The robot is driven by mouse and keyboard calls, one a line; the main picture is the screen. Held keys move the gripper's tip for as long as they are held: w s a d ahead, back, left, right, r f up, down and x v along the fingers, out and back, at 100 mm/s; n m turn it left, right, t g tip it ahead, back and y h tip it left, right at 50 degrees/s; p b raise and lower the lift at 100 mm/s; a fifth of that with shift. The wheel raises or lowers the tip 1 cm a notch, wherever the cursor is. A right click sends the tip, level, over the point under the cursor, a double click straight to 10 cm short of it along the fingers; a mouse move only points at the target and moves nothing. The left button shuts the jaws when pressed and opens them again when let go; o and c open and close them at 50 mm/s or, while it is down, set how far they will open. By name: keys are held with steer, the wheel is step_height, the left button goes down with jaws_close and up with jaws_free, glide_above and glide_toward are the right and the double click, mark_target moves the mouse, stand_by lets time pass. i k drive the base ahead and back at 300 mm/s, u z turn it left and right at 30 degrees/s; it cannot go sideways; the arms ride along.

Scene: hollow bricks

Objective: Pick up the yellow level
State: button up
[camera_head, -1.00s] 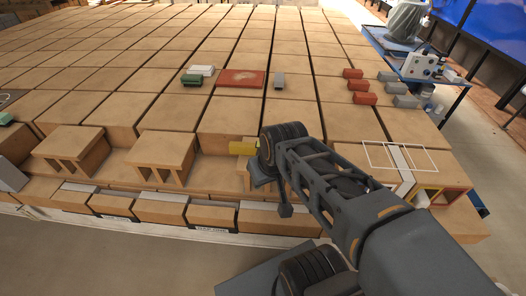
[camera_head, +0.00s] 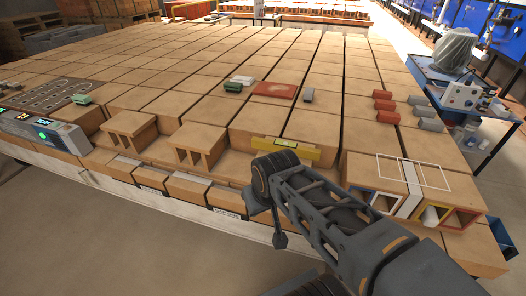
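The yellow level (camera_head: 286,148) is a long, thin yellow bar lying lengthwise against the front face of a brick in the front row, on the ledge there. My arm's dark end, with my gripper (camera_head: 266,212), is in front of and below the level in the picture, and looks apart from it. The fingers cannot be made out clearly, so open or shut does not show. Nothing is seen held.
Hollow bricks (camera_head: 130,125) stand on the ledge to the left. Red blocks (camera_head: 384,100) and grey blocks lie on top at right. A red plate (camera_head: 275,90) lies behind the level. Coloured hollow frames (camera_head: 460,218) sit at front right.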

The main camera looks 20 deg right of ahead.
mark_target(304, 152)
steer(key=u, duration=0.8)
steer(key=i, duration=0.85)
steer(key=z, duration=1.8)
